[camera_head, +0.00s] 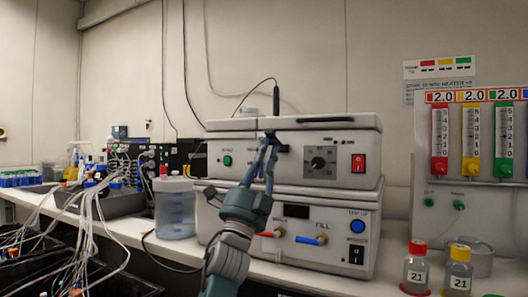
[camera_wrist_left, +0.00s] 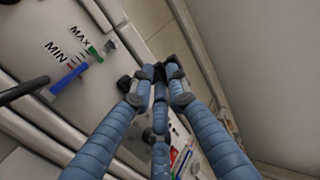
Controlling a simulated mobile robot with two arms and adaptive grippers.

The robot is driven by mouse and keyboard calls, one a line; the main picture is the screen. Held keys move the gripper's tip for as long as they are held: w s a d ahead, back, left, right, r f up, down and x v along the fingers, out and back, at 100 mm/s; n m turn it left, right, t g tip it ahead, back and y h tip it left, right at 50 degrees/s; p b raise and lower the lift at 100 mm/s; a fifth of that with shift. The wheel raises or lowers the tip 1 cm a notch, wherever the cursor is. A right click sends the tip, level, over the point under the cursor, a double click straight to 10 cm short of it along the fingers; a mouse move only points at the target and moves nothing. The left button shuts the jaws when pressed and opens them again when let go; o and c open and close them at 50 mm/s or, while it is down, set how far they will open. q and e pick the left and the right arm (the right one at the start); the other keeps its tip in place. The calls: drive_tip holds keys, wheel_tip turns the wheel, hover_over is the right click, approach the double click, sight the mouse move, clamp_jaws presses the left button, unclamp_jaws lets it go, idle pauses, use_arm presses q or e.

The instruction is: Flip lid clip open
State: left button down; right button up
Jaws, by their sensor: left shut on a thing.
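The upper white shaker unit (camera_head: 235,151) has a closed lid (camera_head: 340,122) on top. A dark lid clip (camera_head: 282,148) sits at the lid's front edge, partly hidden by my fingers. My left gripper (camera_head: 269,139) reaches up from below, and its blue fingers are shut on the clip. In the left wrist view the fingers of my left gripper (camera_wrist_left: 161,73) come together with dark tips at the seam of the unit; the clip between them is mostly hidden. My right gripper is not in view.
A lower unit (camera_head: 325,262) with a red and a blue lever stands beneath. A clear jar (camera_head: 175,212) stands to the left. Capped bottles (camera_head: 416,270) stand at the right, below coloured flow gauges (camera_head: 471,142). Loose tubing (camera_head: 92,215) lies at the far left.

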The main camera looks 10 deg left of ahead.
use_arm(q)
drive_tip(key=shift+w+d+f, duration=0.15)
drive_tip(key=shift+w+f, duration=0.25)
drive_tip(key=shift+f, duration=0.15)
drive_tip(key=c, duration=1.7)
unclamp_jaws()
drive_tip(key=shift+w+d+f, duration=0.1)
drive_tip(key=shift+w, duration=0.05)
drive_tip(key=shift+o, duration=0.2)
drive_tip(key=shift+w+d+f, duration=0.1)
drive_tip(key=shift+w+f, duration=0.05)
drive_tip(key=shift+w, duration=0.1)
drive_tip(key=shift+s+r, duration=0.1)
drive_tip(key=shift+r, duration=0.1)
drive_tip(key=shift+f, duration=0.1)
